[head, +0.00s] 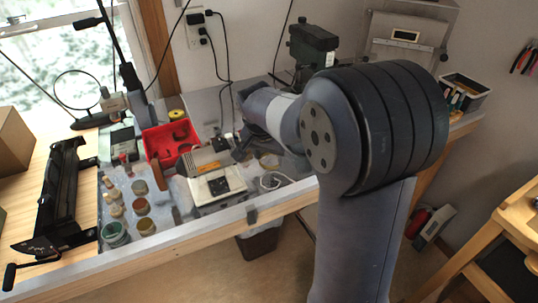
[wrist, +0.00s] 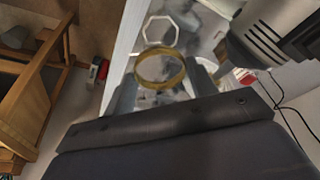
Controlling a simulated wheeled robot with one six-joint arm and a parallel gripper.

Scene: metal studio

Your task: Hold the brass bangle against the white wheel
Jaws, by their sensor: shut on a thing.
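In the wrist view my gripper (wrist: 166,78) is shut on the brass bangle (wrist: 162,85), a plain gold-coloured ring held between the two grey fingers. The bangle's open middle faces the camera. A grey motor with vent slots (wrist: 262,38) is close at the upper right, its tapered end near the right finger. In the head view a grey machine with an orange label (head: 208,158) stands on the bench beside my wrist. I cannot make out the white wheel in either view, nor whether the bangle touches it. My arm hides the bangle in the head view.
A red open case (head: 170,142) is behind the machine. Several small jars, one of them green-rimmed (head: 115,234), stand at the bench's left. A cream box (head: 217,188) is at the front. A green machine (head: 312,45) stands at the back.

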